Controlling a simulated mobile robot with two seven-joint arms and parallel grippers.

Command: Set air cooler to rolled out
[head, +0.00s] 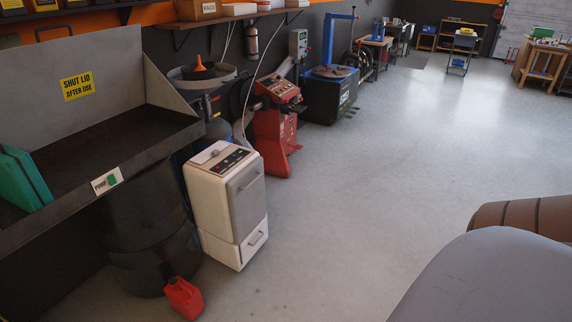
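The air cooler (225,203) looks to be the white upright cabinet left of the middle in the head view. It has a dark control strip on its sloped top, a grey front panel with a handle, and a lower drawer with a second handle. It stands upright on the floor, close beside the dark parts washer and near the wall side. Its wheels or feet cannot be made out. Neither of my grippers is in view.
A parts washer (170,128) on a dark drum stands at left, with a red can (184,298) on the floor before it. A red machine (275,140) stands behind the cooler. A grey rounded shape (490,280) fills the lower right. The middle floor is clear.

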